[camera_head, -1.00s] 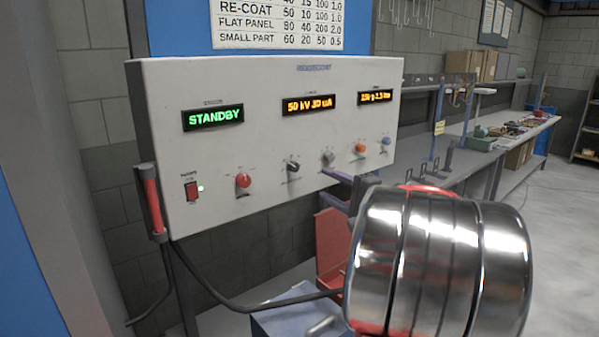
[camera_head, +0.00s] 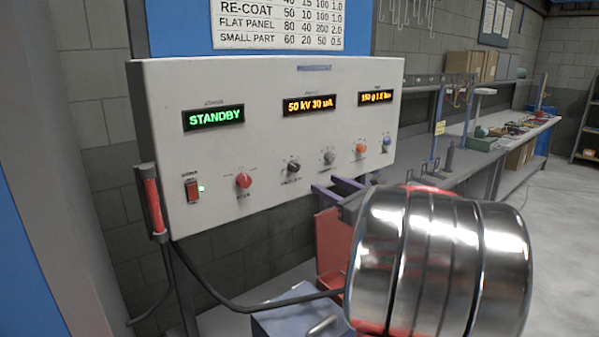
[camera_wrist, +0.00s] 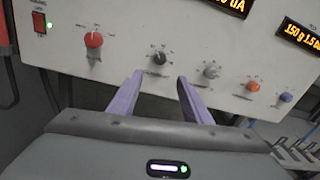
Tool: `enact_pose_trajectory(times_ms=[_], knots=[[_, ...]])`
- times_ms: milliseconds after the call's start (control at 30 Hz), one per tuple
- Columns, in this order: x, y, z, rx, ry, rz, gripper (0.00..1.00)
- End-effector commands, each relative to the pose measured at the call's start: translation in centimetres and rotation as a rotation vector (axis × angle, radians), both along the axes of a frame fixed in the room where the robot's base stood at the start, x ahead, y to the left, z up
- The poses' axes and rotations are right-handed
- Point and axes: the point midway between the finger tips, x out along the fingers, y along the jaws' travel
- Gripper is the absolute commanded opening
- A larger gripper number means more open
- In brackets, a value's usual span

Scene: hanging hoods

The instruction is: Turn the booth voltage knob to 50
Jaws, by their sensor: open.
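The white control panel (camera_head: 270,160) has a row of knobs: red (camera_head: 243,180), black (camera_head: 293,165), grey (camera_head: 329,157), orange (camera_head: 361,148) and blue (camera_head: 386,143). Their small labels are too blurred to read, so I cannot tell which is voltage. The middle display (camera_head: 309,104) reads 50 kV 30 uA. My gripper (camera_head: 331,185) is open and empty, with two purple fingers just below the panel's knob row. In the wrist view the black knob (camera_wrist: 159,58) lies just beyond and between the fingertips (camera_wrist: 160,76), apparently untouched.
A green display (camera_head: 213,117) reads STANDBY. A red rocker switch (camera_head: 192,190) with a green light sits at the panel's left. A red-handled tool (camera_head: 154,203) with a cable hangs on the panel's left edge. A blue-grey box (camera_head: 300,315) stands below. A workbench (camera_head: 480,155) runs right.

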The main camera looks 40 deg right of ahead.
Motion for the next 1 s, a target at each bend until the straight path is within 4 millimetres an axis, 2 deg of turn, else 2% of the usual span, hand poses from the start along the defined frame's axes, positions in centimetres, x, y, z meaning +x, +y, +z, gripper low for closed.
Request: enact_pose_trajectory(times_ms=[367,533,667,1000], knots=[[0.0,0.0,0.0,0.019,-0.003,0.000,0.44],[0.8,-0.1,0.0,0.018,-0.003,0.001,0.44],[2.1,-0.3,-0.1,0.018,-0.002,0.003,0.44],[7.2,-1.1,-0.1,0.018,-0.003,0.002,0.44]])
